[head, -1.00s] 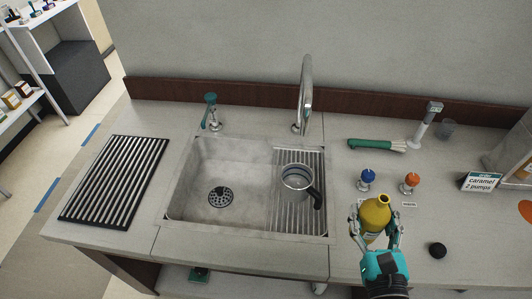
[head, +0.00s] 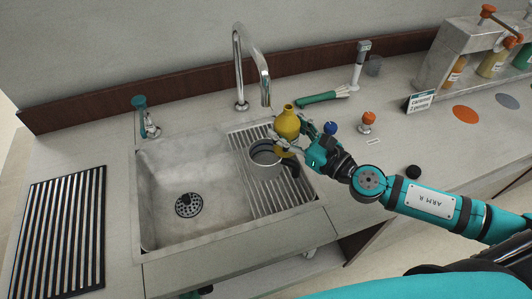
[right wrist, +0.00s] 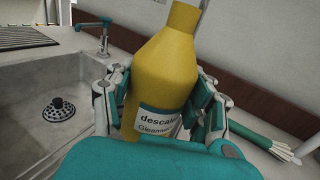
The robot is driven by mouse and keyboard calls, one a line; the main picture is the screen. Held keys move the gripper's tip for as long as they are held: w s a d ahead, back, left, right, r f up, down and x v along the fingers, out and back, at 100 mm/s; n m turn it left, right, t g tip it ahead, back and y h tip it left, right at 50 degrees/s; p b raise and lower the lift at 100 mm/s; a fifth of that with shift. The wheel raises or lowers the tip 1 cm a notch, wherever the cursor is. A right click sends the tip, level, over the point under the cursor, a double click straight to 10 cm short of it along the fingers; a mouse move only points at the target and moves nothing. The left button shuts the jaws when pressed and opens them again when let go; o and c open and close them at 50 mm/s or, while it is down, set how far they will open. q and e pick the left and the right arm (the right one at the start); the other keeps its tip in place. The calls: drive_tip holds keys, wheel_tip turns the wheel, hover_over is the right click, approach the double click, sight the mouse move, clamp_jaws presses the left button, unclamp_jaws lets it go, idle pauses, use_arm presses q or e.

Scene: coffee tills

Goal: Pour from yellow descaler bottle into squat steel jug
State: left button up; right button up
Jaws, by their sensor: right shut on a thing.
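The yellow descaler bottle (head: 287,122) is in my right gripper (head: 303,140), close to upright with its open neck up. In the right wrist view the bottle (right wrist: 170,75) leans slightly, and its white and teal label reads "descale". The fingers of the gripper (right wrist: 160,105) close on both its sides. The squat steel jug (head: 264,155) with a dark handle stands on the ribbed rack in the sink, just left of and below the bottle. The bottle and fingers cover part of its right rim.
The sink (head: 190,165) has a drain and a tall curved tap (head: 240,65) behind it. A blue knob (head: 330,127) and an orange knob (head: 368,118) stand right of the bottle. A green brush (head: 318,98) lies behind.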

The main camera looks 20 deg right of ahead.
drive_tip(key=w+d+r+n+g+y+b, duration=0.1)
drive_tip(key=w+d+r+n+y+b, duration=0.15)
drive_tip(key=w+d, duration=0.4)
use_arm(q)
wheel_tip(320, 180, down, 8)
drive_tip(key=b, duration=0.5)
use_arm(e)
drive_tip(key=shift+m, duration=0.35)
drive_tip(key=f, duration=0.5)
drive_tip(key=a+f, duration=0.1)
drive_tip(key=f, duration=0.1)
drive_tip(key=shift+f, duration=0.25)
use_arm(q)
wheel_tip(320, 180, up, 11)
drive_tip(key=p, duration=1.1)
drive_tip(key=shift+w+a, duration=0.3)
drive_tip(key=shift+a, duration=0.05)
use_arm(e)
drive_tip(key=shift+s+a+f+n+g+h, duration=0.2)
drive_tip(key=shift+n+h, duration=0.45)
drive_tip(key=shift+n, duration=1.3)
drive_tip(key=shift+w+a+f+n+g+h, duration=0.15)
drive_tip(key=shift+f+n+h, duration=0.4)
drive_tip(key=shift+n, duration=1.45)
drive_tip(key=shift+s+a+f+n+g+h, duration=0.2)
drive_tip(key=shift+n+h, duration=0.55)
drive_tip(key=shift+n, duration=1.2)
